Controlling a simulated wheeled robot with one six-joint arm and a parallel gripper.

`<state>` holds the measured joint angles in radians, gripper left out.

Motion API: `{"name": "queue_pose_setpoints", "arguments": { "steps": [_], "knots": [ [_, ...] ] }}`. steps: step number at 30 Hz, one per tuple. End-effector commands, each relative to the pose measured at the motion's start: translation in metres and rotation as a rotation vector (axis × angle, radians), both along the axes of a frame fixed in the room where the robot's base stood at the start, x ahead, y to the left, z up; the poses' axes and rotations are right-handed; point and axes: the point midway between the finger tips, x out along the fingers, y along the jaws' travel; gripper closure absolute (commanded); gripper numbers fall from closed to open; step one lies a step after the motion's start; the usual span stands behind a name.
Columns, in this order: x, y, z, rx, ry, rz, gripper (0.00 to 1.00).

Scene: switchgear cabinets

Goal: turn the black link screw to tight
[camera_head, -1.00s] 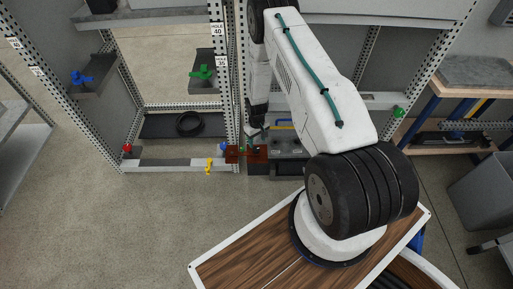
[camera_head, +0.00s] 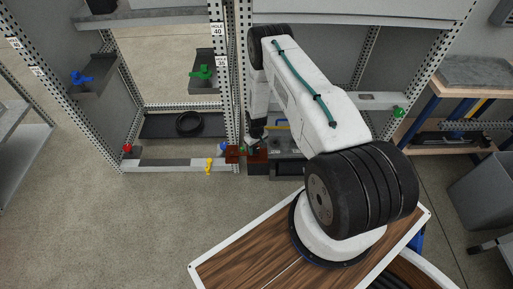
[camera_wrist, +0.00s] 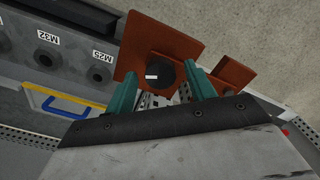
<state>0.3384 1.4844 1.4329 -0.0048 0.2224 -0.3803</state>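The black link screw (camera_wrist: 160,74) shows in the wrist view as a dark round head with a small white mark, set on a red-brown plate (camera_wrist: 150,32). My gripper (camera_wrist: 160,72) has two green fingers, one on each side of the screw head, with gaps visible between fingers and head. I cannot tell whether the fingertips are level with the head or above it. In the head view my gripper (camera_head: 252,144) is low beside the red-brown plates (camera_head: 233,155) at the cabinet post; the screw cannot be made out there.
Blue (camera_head: 82,77), green (camera_head: 203,73), red (camera_head: 128,149) and yellow (camera_head: 209,165) knobs sit on the cabinet frames.

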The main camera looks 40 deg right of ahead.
Motion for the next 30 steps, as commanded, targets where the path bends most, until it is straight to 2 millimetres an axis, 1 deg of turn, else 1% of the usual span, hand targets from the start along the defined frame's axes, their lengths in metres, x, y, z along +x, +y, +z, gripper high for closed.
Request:
{"name": "queue_pose_setpoints", "arguments": {
  "steps": [1,4,5,10,15,19,29,30],
  "knots": [
    [0.0,0.0,0.0001,0.0,0.0,0.0,0.59],
    [0.0,0.0,0.0002,0.0,0.0,0.0,0.86],
    [-0.0001,0.0,0.0002,0.0,0.0,0.0,0.9],
    [-0.0002,-0.0001,0.0002,0.001,0.001,-0.027,0.9],
    [-0.0004,0.0001,0.0002,0.002,0.002,-0.176,0.9],
    [-0.0004,0.0001,0.0003,0.002,0.002,-0.263,0.9],
    [-0.0006,0.0001,0.0003,0.002,0.002,-0.285,0.9],
    [-0.0006,0.0001,0.0003,0.002,0.002,-0.285,0.56]
  ]
}}
